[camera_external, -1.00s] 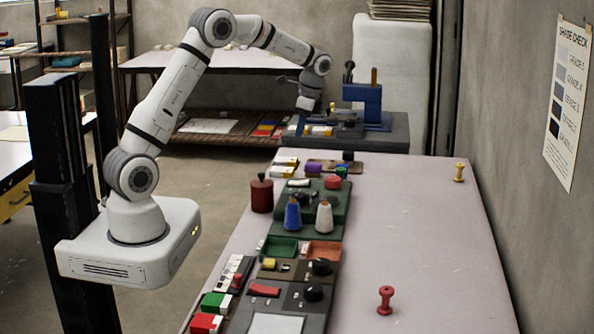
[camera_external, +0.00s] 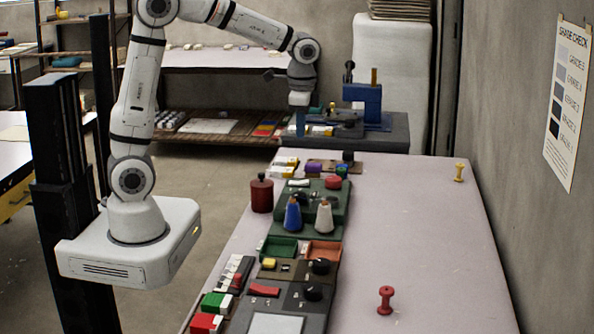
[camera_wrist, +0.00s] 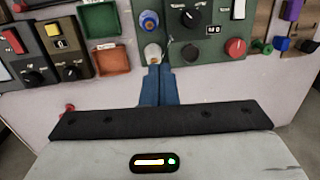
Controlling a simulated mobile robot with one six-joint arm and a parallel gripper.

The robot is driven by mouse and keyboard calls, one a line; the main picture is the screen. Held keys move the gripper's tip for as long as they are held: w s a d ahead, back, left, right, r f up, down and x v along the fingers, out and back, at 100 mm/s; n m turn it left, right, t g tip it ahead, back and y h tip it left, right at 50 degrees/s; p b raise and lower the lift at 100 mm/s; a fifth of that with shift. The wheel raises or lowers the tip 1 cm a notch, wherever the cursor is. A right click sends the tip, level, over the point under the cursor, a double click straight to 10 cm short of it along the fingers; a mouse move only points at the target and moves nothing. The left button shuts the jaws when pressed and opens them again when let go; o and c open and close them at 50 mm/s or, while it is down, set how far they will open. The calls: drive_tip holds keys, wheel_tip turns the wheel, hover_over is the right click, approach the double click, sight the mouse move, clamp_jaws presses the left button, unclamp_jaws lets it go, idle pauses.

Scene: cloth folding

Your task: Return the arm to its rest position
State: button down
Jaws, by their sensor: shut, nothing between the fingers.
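My arm (camera_external: 140,95) rises from its white base and reaches over toward the far end of the long table. My gripper (camera_external: 300,124) hangs pointing down, with blue fingers, near the far end of that table and in front of the blue press. In the wrist view my gripper's blue fingers (camera_wrist: 157,84) are together with nothing between them. No cloth shows in either view.
The long pale table (camera_external: 410,230) carries a row of control panels (camera_external: 275,280) along its left side. A blue spool (camera_external: 292,214), a white spool (camera_external: 324,216) and a red canister (camera_external: 262,194) stand there. A yellow peg (camera_external: 459,172) and red peg (camera_external: 386,299) stand at right.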

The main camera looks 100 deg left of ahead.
drive_tip(key=s+d+t, duration=0.1)
drive_tip(key=s+d, duration=0.3)
drive_tip(key=d, duration=0.3)
drive_tip(key=s+d+t, duration=0.1)
drive_tip(key=s+d, duration=0.4)
drive_tip(key=d, duration=0.3)
drive_tip(key=s+d+f+t+h, duration=0.1)
drive_tip(key=s+d, duration=0.3)
drive_tip(key=d, duration=0.4)
drive_tip(key=shift+s, duration=0.15)
drive_tip(key=s+b+x, duration=0.2)
drive_tip(key=b+x, duration=0.6)
drive_tip(key=shift+w+f, duration=0.35)
drive_tip(key=shift+f, duration=0.15)
drive_tip(key=shift+a, duration=0.1)
